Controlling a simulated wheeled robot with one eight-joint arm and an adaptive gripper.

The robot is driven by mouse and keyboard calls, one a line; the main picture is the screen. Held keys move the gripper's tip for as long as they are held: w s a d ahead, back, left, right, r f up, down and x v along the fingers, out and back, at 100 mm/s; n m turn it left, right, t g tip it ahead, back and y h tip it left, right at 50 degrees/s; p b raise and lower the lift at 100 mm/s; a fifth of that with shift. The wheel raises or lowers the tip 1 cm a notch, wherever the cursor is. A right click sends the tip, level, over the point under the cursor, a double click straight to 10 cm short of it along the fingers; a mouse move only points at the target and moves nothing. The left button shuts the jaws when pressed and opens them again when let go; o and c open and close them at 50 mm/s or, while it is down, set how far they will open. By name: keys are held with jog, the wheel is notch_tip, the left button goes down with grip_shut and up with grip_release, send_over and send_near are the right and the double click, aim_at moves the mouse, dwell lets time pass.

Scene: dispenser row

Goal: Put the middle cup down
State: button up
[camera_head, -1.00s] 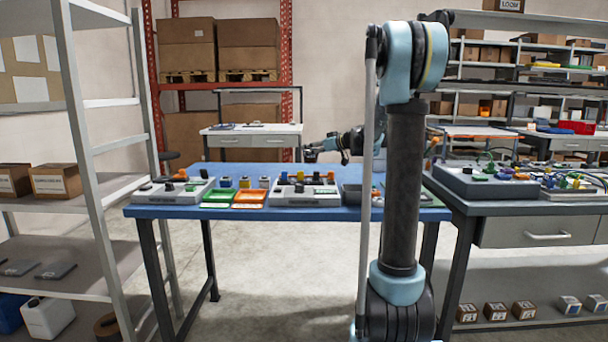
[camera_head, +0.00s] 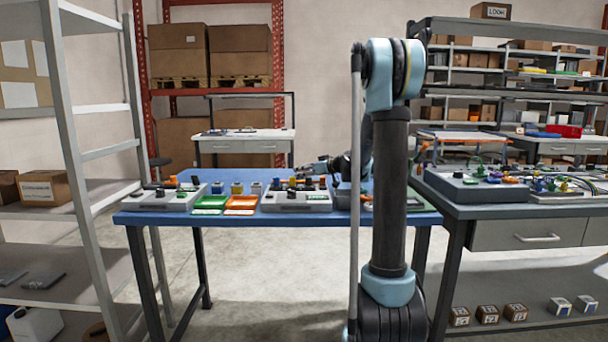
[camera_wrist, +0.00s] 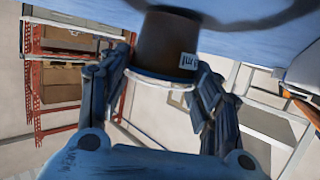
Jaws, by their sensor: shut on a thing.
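In the wrist view, my gripper (camera_wrist: 165,82) is shut on a dark brown cup (camera_wrist: 163,42) with a small white label and a pale rim band. One finger lies on each side of it. The cup's far end is close to a blue surface with a dark shadow on it; I cannot tell whether they touch. In the head view, my gripper (camera_head: 312,168) is small, low over the back of the blue table (camera_head: 160,219), behind the grey units. The cup cannot be made out there.
Grey units stand on the table at left (camera_head: 165,199) and centre (camera_head: 297,201), with green (camera_head: 208,203) and orange (camera_head: 241,203) trays between them. Small blue and yellow items stand behind the trays. A grey workbench (camera_head: 500,208) adjoins at right, shelving (camera_head: 80,150) at left.

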jog(key=o, duration=1.3)
